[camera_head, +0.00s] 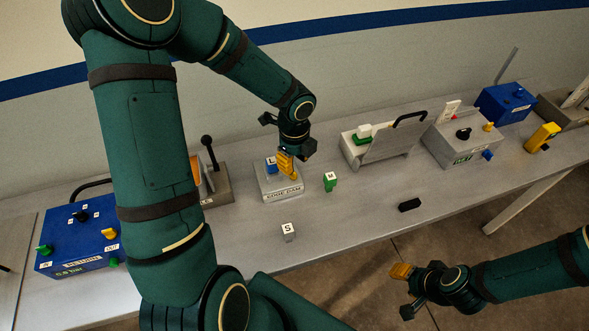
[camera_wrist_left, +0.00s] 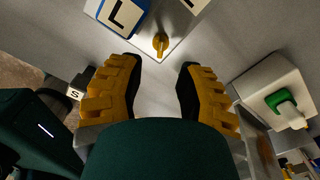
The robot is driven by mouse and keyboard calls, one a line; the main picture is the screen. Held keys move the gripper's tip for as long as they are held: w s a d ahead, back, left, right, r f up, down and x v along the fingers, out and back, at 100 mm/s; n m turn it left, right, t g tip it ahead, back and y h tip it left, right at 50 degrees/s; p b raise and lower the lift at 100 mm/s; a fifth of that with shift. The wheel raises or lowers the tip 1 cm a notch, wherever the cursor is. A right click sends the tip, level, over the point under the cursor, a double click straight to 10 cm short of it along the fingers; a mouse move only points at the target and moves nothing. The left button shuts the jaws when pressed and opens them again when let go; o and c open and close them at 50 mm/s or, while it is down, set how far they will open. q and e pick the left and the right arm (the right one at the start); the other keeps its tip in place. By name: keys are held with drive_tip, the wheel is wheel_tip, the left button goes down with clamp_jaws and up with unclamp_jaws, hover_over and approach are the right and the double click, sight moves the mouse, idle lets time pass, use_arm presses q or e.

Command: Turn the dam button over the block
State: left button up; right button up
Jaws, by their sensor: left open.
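The edge dam box (camera_head: 282,194) is a light grey block with an "EDGE DAM" label, standing mid-table. A blue block (camera_head: 270,163) marked with a letter sits on it, and the left wrist view shows the letter L on this block (camera_wrist_left: 117,18). My right gripper (camera_head: 402,290) hangs off the table's front.
A small grey block marked S (camera_head: 288,232) and a green labelled piece (camera_head: 330,182) stand near the box. A black lever device (camera_head: 213,185) is close on the left. A lidded box (camera_head: 380,145) stands right. A black piece (camera_head: 409,205) lies near the front edge.

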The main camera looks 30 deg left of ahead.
use_arm(q)
wheel_tip(320, 180, up, 6)
drive_tip(key=shift+r, duration=0.2)
drive_tip(key=t+y+b, duration=0.2)
drive_tip(key=t+y, duration=0.1)
drive_tip(key=y, duration=1)
approach(296, 174)
drive_tip(key=x, duration=1)
drive_tip(key=shift+a, duration=0.1)
clamp_jaws()
